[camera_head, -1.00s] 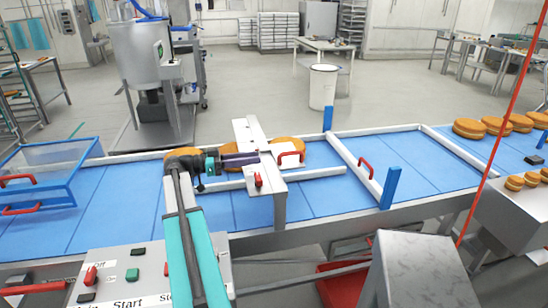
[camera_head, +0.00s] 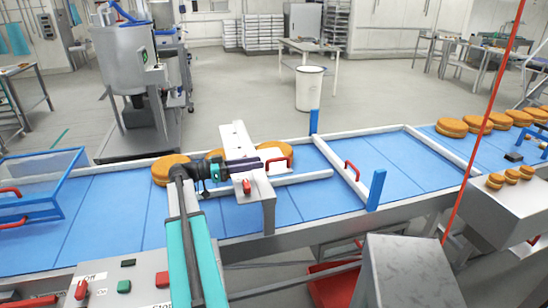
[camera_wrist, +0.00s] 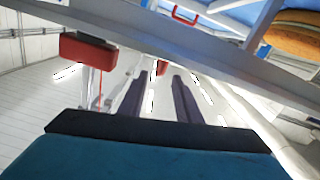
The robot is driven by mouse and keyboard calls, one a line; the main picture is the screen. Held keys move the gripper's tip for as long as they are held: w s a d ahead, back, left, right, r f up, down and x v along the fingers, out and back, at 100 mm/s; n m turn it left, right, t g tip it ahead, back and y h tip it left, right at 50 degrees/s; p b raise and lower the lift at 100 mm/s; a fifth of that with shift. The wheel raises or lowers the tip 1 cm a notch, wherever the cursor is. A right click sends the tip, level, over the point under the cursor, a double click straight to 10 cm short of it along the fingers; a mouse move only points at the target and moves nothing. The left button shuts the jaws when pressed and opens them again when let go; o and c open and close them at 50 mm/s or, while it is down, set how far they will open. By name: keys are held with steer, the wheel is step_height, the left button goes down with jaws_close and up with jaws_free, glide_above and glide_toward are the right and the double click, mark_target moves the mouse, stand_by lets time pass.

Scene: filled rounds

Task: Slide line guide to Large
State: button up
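A pale guide rail (camera_head: 306,180) runs lengthwise along the blue belt; I take it as the line guide. A pale bridge (camera_head: 237,133) stands across the belt, with a red knob (camera_head: 246,187) on its near part. A red handle (camera_head: 278,159) shows just right of the bridge. My gripper (camera_head: 258,162) reaches over the bridge from the left, fingers pointing right towards the handle. In the wrist view its two dark fingers (camera_wrist: 160,90) are apart with nothing visible between them. A red handle (camera_wrist: 185,15) shows beyond them. No size label is readable.
Round orange-brown cakes sit on the belt behind the bridge (camera_head: 170,170). A diagonal barrier (camera_head: 340,160) with a red handle crosses the belt to the right, with blue posts. A blue-framed clear guard (camera_head: 40,180) is at left. A control box (camera_head: 130,285) stands in front.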

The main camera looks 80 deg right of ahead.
mark_target(275, 160)
steer(key=shift+p+x, duration=1.5)
steer(key=shift+x, duration=2.5)
jaws_close()
